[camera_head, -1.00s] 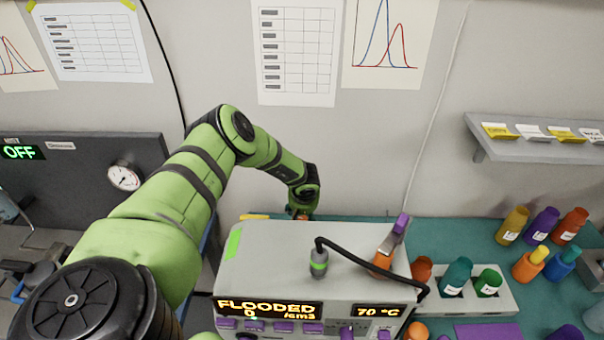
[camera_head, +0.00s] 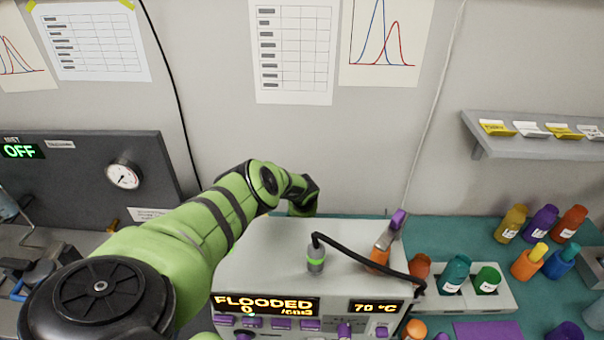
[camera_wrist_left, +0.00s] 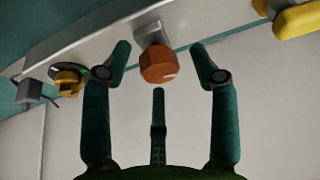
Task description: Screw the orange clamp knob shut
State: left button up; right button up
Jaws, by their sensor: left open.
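The orange clamp knob (camera_wrist_left: 158,66) shows in the left wrist view, with a pale mark on its face, on a grey stem at the instrument's edge. My left gripper (camera_wrist_left: 160,52) is open, with green fingers on both sides of the knob and a third finger below it. Gaps show between the side fingers and the knob, so they do not grip it. In the head view, my left arm reaches behind the grey instrument (camera_head: 262,262), which hides the fingers and knob. My right gripper is in neither view.
The instrument's display (camera_head: 265,305) reads "FLOODED" and "70 °C". A black hose with a grey-green fitting (camera_head: 316,258) lies across its top. A yellow part (camera_wrist_left: 298,18) and a small yellow-black fitting (camera_wrist_left: 68,80) flank the knob. Bottles (camera_head: 455,274) stand at right.

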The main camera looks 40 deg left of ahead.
pick_arm(q)
jog(key=c, duration=1.1)
